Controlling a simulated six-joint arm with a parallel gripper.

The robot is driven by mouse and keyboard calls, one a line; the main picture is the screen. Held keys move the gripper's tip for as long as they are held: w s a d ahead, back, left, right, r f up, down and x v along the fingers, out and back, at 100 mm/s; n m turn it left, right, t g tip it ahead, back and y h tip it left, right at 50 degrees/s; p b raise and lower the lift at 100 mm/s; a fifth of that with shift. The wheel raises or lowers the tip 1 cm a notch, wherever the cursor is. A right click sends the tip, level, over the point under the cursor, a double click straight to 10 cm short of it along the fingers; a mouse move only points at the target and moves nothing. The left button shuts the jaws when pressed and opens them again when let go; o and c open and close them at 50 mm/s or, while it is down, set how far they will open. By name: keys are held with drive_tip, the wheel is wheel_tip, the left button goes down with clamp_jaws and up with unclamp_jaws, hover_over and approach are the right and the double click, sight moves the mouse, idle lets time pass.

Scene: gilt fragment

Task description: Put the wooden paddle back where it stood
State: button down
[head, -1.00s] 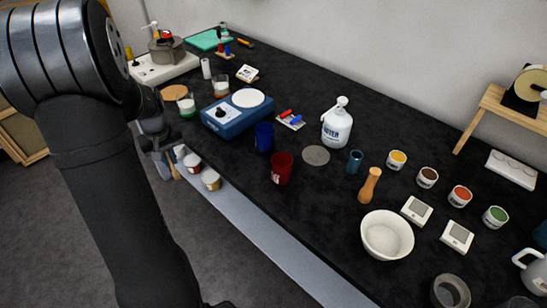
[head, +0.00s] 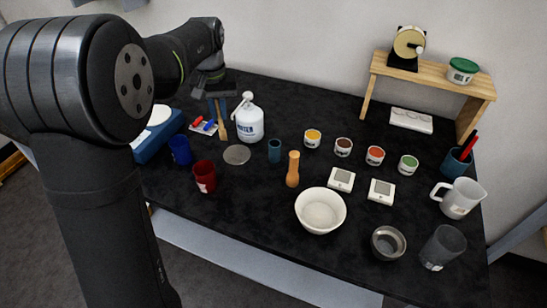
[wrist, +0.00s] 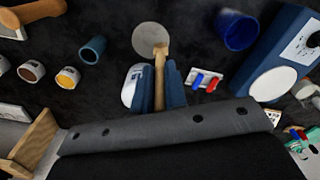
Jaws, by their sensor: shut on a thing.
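My gripper (head: 220,103) is shut on the wooden paddle (head: 222,126), beside the white pump bottle (head: 250,123) toward the back of the black table. The paddle hangs below the fingers, pale and narrow. In the wrist view the paddle (wrist: 160,62) sticks out between two blue fingers (wrist: 159,90), and its end overlaps the edge of the grey disc (wrist: 149,37). I cannot tell its height above the table. A dark blue container (head: 456,163) at the right holds red-handled tools. A small teal cup (head: 274,151) stands right of the bottle.
A blue cup (head: 180,151), a red cup (head: 204,177) and red and blue items on a white card (head: 203,126) stand near. Several paint pots, a wooden pestle-like piece (head: 293,169) and a white bowl (head: 320,211) lie rightward. A wooden shelf (head: 432,74) is at the back right.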

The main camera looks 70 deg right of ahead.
drive_tip(key=s+d+r+m, duration=0.1)
drive_tip(key=s+d+m, duration=0.45)
drive_tip(key=s, duration=0.75)
wheel_tip(320, 180, down, 9)
drive_tip(key=d+n, duration=0.1)
drive_tip(key=shift+s+d+f+n, duration=0.15)
drive_tip(key=shift+n, duration=0.2)
drive_tip(key=shift+f, duration=0.15)
drive_tip(key=c, duration=1.5)
unclamp_jaws()
drive_tip(key=shift+o, duration=0.2)
wheel_tip(320, 180, up, 12)
